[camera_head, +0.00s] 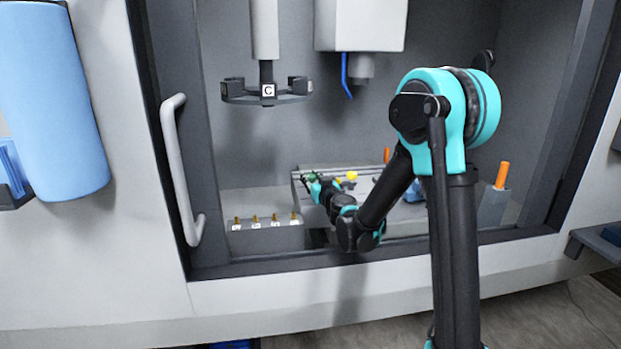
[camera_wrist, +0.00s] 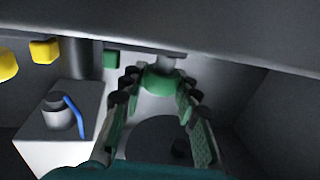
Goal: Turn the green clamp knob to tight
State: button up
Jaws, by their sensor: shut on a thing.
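The green clamp knob (camera_wrist: 160,82) sits between the two fingers of my gripper (camera_wrist: 162,88) in the wrist view. The fingers have green inner pads and are shut on the knob, one on each side. In the head view, my gripper (camera_head: 314,184) reaches to the left end of the grey fixture (camera_head: 326,168) inside the booth. Only a bit of green shows there, and I cannot tell knob from pad. The fingers hide the knob's sides, and I cannot tell its turn angle.
Yellow parts (camera_wrist: 45,50) and a small green block (camera_wrist: 111,58) lie near the knob. A row of brass pegs (camera_head: 275,218) stands left of the fixture. Orange handles (camera_head: 502,175) stand at right.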

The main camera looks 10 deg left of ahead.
aim_at(310, 176)
jog(key=shift+s+a+m+t+h, duration=0.1)
jog(key=shift+m+t+h, duration=0.2)
jog(key=shift+h, duration=0.1)
jog(key=m+t+h, duration=0.1)
jog(key=h, duration=0.1)
jog(key=shift+m+h, duration=0.3)
jog(key=shift+m, duration=0.1)
jog(key=shift+m+t+h, duration=0.3)
jog(key=shift+m+h, duration=1.4)
jog(key=shift+h, duration=1.3)
jog(key=o, duration=1.2)
jog(key=shift+r, duration=0.1)
notch_tip(310, 176, up, 10)
jog(key=shift+f, duration=0.1)
